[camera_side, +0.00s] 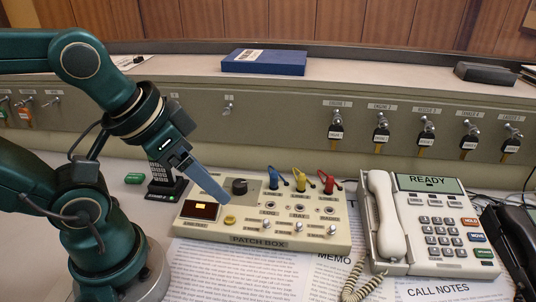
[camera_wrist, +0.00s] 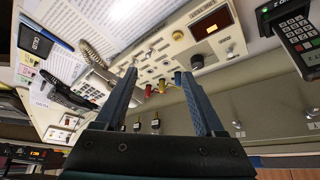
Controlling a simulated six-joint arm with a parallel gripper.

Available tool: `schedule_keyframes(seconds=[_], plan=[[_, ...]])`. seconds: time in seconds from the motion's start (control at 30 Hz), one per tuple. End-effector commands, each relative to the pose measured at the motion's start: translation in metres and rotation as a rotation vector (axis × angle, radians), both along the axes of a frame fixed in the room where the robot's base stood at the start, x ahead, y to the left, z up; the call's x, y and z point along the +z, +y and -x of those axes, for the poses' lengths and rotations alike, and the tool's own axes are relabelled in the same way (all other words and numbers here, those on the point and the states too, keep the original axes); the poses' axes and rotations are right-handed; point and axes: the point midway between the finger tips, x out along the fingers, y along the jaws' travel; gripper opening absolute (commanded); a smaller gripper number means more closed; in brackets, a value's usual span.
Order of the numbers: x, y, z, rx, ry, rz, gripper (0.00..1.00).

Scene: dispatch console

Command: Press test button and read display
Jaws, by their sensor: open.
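The patch box (camera_side: 262,241) is a cream unit on the desk in the middle of the side view. In the wrist view the display (camera_wrist: 213,22) shows an amber mark too small to read. A black knob (camera_side: 239,186) and blue, yellow and red plugs (camera_side: 301,180) sit along its back. My gripper (camera_side: 222,198) is open and empty, above the left part of the box near the knob. In the wrist view its two fingers (camera_wrist: 163,95) stand apart.
A desk phone (camera_side: 430,225) reading READY stands right of the box, its coiled cord in front. A card terminal (camera_side: 163,182) stands behind my arm. Printed papers (camera_side: 250,275) lie in front. Keys (camera_side: 382,132) hang on the panel behind; a blue binder (camera_side: 264,62) lies on the ledge.

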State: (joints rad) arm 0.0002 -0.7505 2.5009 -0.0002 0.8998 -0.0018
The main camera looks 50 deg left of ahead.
Motion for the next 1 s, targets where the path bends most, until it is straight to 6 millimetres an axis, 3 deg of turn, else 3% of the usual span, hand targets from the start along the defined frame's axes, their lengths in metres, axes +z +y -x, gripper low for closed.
schedule_keyframes(seconds=[0.03,0.07,0.23,1.0], plan=[[0.0000,0.0000,-0.0001,0.000,0.000,0.000,0.71],[0.0000,0.0000,-0.0001,-0.001,0.000,0.000,0.63],[0.0001,0.0000,-0.0002,-0.001,0.000,0.000,0.00],[0.0002,0.0001,-0.0001,-0.002,0.000,-0.001,0.00]])
